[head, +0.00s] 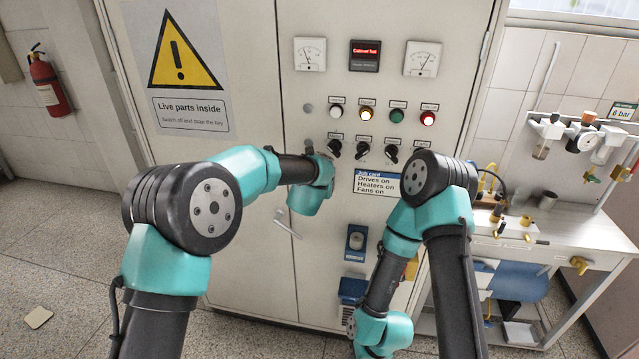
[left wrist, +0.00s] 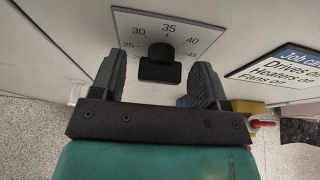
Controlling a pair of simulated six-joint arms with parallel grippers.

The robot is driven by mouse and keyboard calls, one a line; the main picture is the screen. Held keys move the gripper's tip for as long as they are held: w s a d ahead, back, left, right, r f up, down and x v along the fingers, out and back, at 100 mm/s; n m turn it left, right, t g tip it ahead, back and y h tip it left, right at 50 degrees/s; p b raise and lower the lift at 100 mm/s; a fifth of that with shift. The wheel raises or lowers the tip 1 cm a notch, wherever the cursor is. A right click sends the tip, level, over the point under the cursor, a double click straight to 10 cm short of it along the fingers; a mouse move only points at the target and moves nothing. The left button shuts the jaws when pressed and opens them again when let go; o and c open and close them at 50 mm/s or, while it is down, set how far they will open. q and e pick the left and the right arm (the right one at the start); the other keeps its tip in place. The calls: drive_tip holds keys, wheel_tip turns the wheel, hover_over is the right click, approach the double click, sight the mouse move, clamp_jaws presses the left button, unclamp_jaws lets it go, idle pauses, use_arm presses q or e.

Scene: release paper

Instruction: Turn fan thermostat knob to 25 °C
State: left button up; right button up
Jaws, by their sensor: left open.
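The thermostat knob (left wrist: 160,70) is black and sits on a pale square scale plate (left wrist: 195,32) in the left wrist view. The numbers 25, 30, 35, 40 and 45 show around it, with 35 at the top. Which number the knob points at cannot be told. My left gripper (left wrist: 160,82) is open, with one finger on each side of the knob and a gap visible on both sides. In the head view the left gripper (head: 322,182) is at the cabinet front, and the knob and scale are hidden behind it. My right arm bends down at the lower right; its gripper is not visible.
The cabinet (head: 255,95) carries meters, lamps and black switches (head: 363,150) above the left gripper. A job card (head: 378,184) is to its right. A door handle (head: 287,224) sticks out below left. A workbench (head: 530,225) stands at the right.

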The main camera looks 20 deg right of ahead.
use_arm(q)
drive_tip(key=v, duration=1.7)
drive_tip(key=shift+s+a, duration=0.2)
drive_tip(key=s+a+f+m+g+y, duration=0.1)
drive_tip(key=a+f+m+g, duration=0.1)
drive_tip(key=a+f+m, duration=0.75)
drive_tip(key=s+a+f+m+g+y, duration=0.25)
drive_tip(key=a+f+m, duration=0.25)
drive_tip(key=a+f, duration=0.9)
drive_tip(key=s+a+f+m+g, duration=0.3)
drive_tip(key=s+a+f+m, duration=0.3)
drive_tip(key=s, duration=0.4)
drive_tip(key=s+a+f+m+g+h, duration=0.1)
drive_tip(key=s+a+f+m+g, duration=0.2)
drive_tip(key=s+a+f+m, duration=0.4)
drive_tip(key=s+f+m, duration=0.1)
drive_tip(key=s+f, duration=0.2)
drive_tip(key=f, duration=0.1)
drive_tip(key=shift+s+f+g, duration=0.3)
drive_tip(key=shift+s+g, duration=0.05)
drive_tip(key=shift+s, duration=0.05)
